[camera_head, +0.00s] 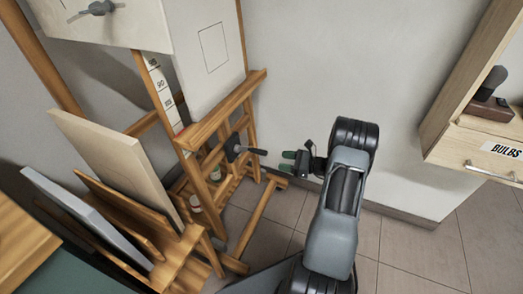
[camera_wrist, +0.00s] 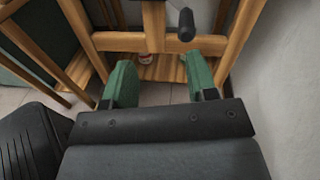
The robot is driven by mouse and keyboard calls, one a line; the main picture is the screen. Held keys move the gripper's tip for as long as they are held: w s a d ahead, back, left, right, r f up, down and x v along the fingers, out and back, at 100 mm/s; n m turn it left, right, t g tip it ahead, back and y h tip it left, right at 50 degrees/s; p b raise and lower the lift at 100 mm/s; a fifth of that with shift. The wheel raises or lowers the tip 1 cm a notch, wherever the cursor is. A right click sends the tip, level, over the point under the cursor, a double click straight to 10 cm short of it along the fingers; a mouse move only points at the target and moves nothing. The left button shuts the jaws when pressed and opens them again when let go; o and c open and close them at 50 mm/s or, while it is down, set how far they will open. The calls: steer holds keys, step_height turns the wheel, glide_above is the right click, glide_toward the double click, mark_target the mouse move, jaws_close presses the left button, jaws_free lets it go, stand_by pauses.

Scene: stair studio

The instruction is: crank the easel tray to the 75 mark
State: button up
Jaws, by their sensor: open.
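The wooden easel (camera_head: 250,125) stands left of centre, with its tray (camera_head: 222,108) running across the front under a white canvas (camera_head: 205,50). A white strip with dark number marks (camera_head: 160,84) runs up the mast; the numbers are too small to read surely. A dark crank (camera_head: 233,148) sits below the tray, its handle (camera_head: 256,152) pointing right. My gripper (camera_head: 284,161) is open, its green fingers just right of the handle and apart from it. In the wrist view, the handle (camera_wrist: 187,27) shows beyond the open fingers of my gripper (camera_wrist: 158,72), nearer the right finger.
Canvases (camera_head: 118,160) lean in a wooden rack (camera_head: 178,272) at the left. A small jar (camera_head: 195,203) sits low inside the easel. A wooden cabinet with a drawer labelled BULBS (camera_head: 490,150) is at the right. Tiled floor (camera_head: 415,250) is clear to the right.

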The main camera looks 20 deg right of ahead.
mark_target(261, 152)
steer(key=w+a+b, duration=0.1)
steer(key=w+a, duration=0.1)
steer(key=w, duration=0.1)
steer(key=w+a+f+m+t+b, duration=0.1)
steer(key=w+a, duration=0.1)
steer(key=w, duration=0.2)
steer(key=w+a+f+m+t+h+b, duration=0.1)
steer(key=w+a, duration=0.1)
steer(key=w, duration=0.1)
steer(key=shift+w, duration=0.15)
stand_by(0.4)
jaws_close()
stand_by(0.3)
